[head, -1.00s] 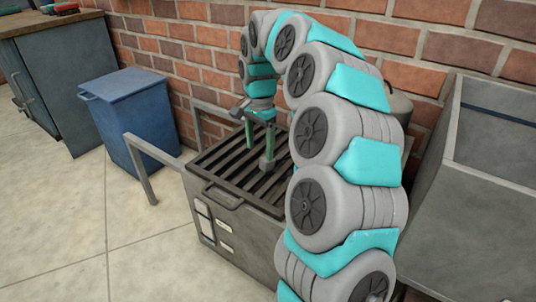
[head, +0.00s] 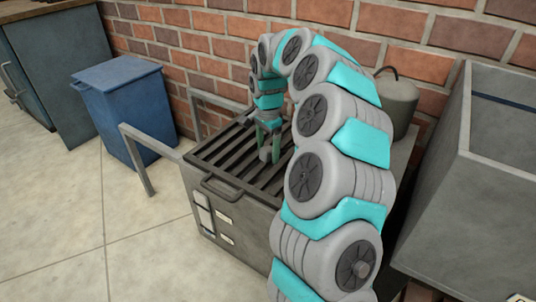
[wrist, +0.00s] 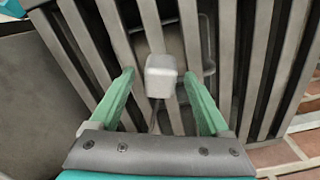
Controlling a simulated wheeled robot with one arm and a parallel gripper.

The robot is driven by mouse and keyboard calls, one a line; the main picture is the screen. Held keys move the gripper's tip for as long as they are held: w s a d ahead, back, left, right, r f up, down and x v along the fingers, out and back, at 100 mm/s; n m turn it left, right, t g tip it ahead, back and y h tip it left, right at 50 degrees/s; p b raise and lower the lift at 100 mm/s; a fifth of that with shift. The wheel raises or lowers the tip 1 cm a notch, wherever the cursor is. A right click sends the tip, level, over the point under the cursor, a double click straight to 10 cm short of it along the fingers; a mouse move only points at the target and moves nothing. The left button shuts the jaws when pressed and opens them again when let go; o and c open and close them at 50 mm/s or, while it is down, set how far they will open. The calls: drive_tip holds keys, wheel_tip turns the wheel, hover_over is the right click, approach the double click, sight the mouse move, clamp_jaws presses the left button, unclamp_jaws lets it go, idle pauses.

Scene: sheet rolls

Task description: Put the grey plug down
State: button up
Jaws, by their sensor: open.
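The grey plug (wrist: 161,75) is a small pale block in the wrist view. It sits at the slatted top (head: 205,160) of the dark grey box, between my fingers. My gripper (wrist: 160,88) has two green fingers spread wide, with a clear gap on each side of the plug. In the head view my gripper (head: 268,146) points down over the slats, and the plug (head: 265,154) shows as a small grey piece by the fingertips. A thin dark line like a cord runs below the plug in the wrist view. I cannot tell exactly how the plug meets the slats.
A blue bin (head: 125,110) stands to the left, with a grey cabinet (head: 50,75) beyond it. A metal rail (head: 140,165) stands by the box. A lidded grey pot (head: 390,100) is behind my arm, and a big grey bin (head: 475,190) is at right. A brick wall closes the back.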

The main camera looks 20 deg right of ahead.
clamp_jaws()
idle(0.7)
